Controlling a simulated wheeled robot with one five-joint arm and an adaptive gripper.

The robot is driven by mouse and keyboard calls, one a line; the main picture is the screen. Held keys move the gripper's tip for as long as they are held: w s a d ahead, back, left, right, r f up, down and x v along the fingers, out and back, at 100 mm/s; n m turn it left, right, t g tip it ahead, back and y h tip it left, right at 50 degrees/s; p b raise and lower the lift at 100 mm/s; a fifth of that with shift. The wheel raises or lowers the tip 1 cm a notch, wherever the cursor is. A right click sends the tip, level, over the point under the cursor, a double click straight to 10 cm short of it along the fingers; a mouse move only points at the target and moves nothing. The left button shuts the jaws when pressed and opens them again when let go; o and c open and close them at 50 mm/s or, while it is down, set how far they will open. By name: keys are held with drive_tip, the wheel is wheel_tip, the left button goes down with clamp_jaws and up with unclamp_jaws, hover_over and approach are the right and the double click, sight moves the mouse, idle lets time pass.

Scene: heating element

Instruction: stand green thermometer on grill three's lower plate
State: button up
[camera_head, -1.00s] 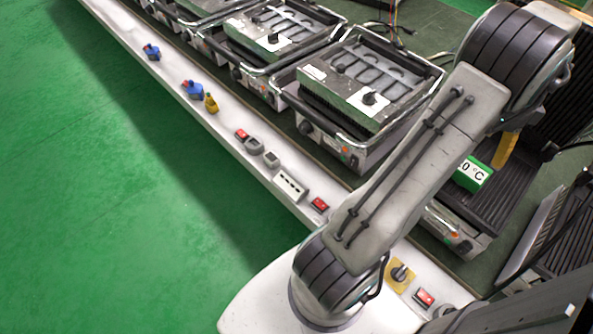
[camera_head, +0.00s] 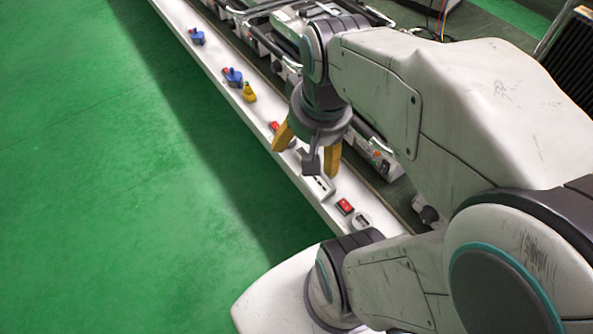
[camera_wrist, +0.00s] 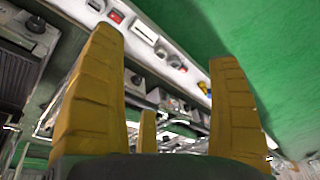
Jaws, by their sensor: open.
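My gripper (camera_head: 308,158) has yellow fingers. They are spread apart with nothing between them, above the white ledge. The fingers also fill the near part of the wrist view (camera_wrist: 165,55). The green thermometer shows in neither current view; my arm covers the right side of the head view. A grill (camera_head: 374,152) is partly visible behind my gripper, mostly covered by my arm. Other grills show in part at the top. In the wrist view a grill (camera_wrist: 18,70) stands at the left edge. I cannot tell which is grill three, and no lower plate shows clearly.
The white ledge (camera_head: 219,66) carries blue tools (camera_head: 232,76), a yellow tool (camera_head: 249,92), a white strip (camera_head: 318,186) and a red switch (camera_head: 345,206). The green floor (camera_head: 120,200) at the left is clear. A dark ribbed panel (camera_head: 570,60) stands at the upper right.

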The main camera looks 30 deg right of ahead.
drive_tip(key=s+a+f+n, duration=0.1)
drive_tip(key=s+a+n, duration=0.2)
drive_tip(key=a+n, duration=0.2)
drive_tip(key=shift+s+f+y, duration=0.15)
drive_tip(key=shift+s+y, duration=0.05)
drive_tip(key=shift+y, duration=0.2)
